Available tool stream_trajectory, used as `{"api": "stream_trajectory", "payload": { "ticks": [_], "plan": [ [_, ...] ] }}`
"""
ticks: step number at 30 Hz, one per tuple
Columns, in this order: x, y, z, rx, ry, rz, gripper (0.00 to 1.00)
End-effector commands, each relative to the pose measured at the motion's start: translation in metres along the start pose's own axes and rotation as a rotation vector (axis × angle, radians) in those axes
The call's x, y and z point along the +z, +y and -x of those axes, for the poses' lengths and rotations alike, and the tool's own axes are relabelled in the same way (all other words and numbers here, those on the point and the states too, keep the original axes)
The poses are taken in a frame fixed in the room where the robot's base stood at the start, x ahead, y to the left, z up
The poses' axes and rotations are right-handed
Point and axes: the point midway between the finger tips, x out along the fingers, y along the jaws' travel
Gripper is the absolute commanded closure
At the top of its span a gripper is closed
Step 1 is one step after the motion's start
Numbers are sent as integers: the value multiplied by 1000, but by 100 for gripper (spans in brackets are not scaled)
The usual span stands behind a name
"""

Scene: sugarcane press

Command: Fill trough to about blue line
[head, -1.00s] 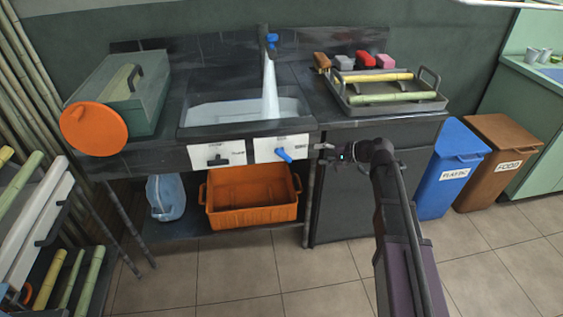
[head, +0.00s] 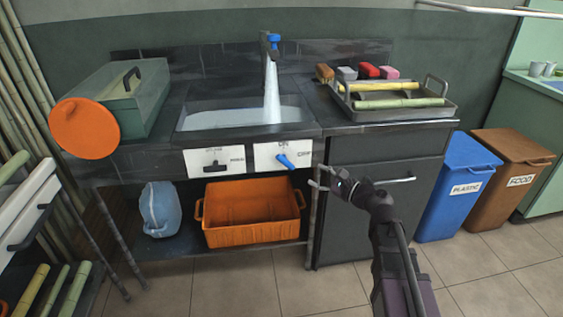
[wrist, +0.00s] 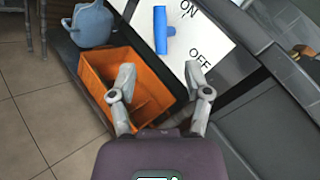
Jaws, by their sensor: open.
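The trough (head: 182,121) is the sink basin in the counter, with pale water (head: 225,116) in it. A stream runs into it from the tap (head: 264,50) with a blue top. I cannot make out a blue line on the trough. Below the rim, a white ON/OFF panel (head: 265,150) carries a blue lever (head: 286,161); the wrist view also shows the lever (wrist: 161,30) beside the ON and OFF labels. My gripper (head: 316,178) is open and empty, below and right of the lever, apart from it. In the wrist view, the gripper's (wrist: 162,76) fingers are spread below the panel.
A second white panel with a dark lever (head: 212,165) is to the left. An orange crate (head: 252,228) and a blue jug (head: 161,208) are on the lower shelf. A dark cabinet (head: 365,225) stands right of my gripper. The floor in front is clear.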

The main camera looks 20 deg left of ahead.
Motion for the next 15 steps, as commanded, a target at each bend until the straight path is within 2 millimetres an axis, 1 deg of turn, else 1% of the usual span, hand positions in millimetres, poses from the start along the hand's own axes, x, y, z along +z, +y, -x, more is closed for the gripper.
{"api": "stream_trajectory", "payload": {
  "ticks": [8,11,15],
  "plan": [
    [0,0,-3,2,0,2,37],
    [0,0,-9,2,0,3,37],
    [0,0,-21,4,-1,3,37]
  ]
}}
